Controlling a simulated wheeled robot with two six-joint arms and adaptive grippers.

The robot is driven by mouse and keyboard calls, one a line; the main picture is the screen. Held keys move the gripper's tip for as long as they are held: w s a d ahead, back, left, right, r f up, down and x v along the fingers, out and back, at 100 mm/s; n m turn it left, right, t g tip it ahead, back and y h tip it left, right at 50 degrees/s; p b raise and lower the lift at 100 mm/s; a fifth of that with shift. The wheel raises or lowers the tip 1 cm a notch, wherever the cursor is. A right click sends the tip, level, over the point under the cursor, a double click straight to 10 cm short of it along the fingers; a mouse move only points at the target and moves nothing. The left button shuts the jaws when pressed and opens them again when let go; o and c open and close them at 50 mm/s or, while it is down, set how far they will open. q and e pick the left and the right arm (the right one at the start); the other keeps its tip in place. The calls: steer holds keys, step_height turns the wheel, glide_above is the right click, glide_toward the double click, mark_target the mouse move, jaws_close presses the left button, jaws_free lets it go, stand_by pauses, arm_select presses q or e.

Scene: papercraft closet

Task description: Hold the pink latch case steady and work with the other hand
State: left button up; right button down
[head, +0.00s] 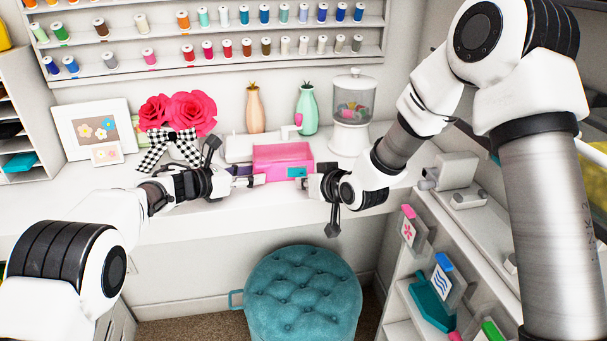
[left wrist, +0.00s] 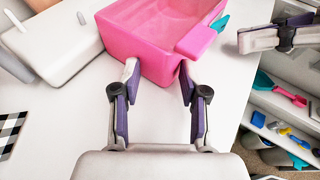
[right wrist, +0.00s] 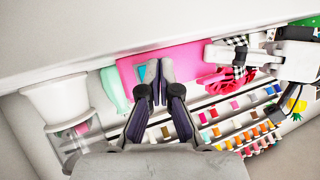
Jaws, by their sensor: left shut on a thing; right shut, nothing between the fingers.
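The pink latch case (head: 283,153) sits on the white desk; in the left wrist view (left wrist: 140,50) its hollow pink interior shows from above. My left gripper (head: 258,181) is shut on the case's near end, its fingers on either side of it in the left wrist view (left wrist: 158,78). A pink tab (left wrist: 196,41) juts from the case's side, with a teal piece (left wrist: 222,22) beside it. My right gripper (head: 304,178) is shut and empty at the case's right front. Its tips (right wrist: 154,88) are close to a teal patch (right wrist: 148,70); contact cannot be told.
A white sewing machine (head: 240,147) stands behind the case. A bow with red roses (head: 178,120) is left, a candy jar (head: 352,105) right, and a green vase (head: 307,112) behind. A teal stool (head: 303,290) is below the desk edge. Free desk lies left of my left gripper.

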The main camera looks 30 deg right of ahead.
arm_select(q)
steer(key=shift+w+a, duration=0.1)
arm_select(e)
steer(key=shift+w, duration=0.15)
steer(key=shift+w+d+f, duration=0.25)
steer(key=shift+w, duration=0.2)
steer(key=shift+w+d, duration=0.25)
steer(key=shift+w, duration=0.2)
stand_by(0.6)
steer(key=shift+s+a, duration=0.45)
steer(key=shift+s, duration=0.35)
steer(key=shift+s+a, duration=0.4)
steer(key=shift+s, duration=0.35)
steer(key=shift+s+a, duration=0.45)
steer(key=shift+s, duration=0.25)
steer(key=shift+s+a, duration=0.4)
steer(key=shift+s, duration=0.35)
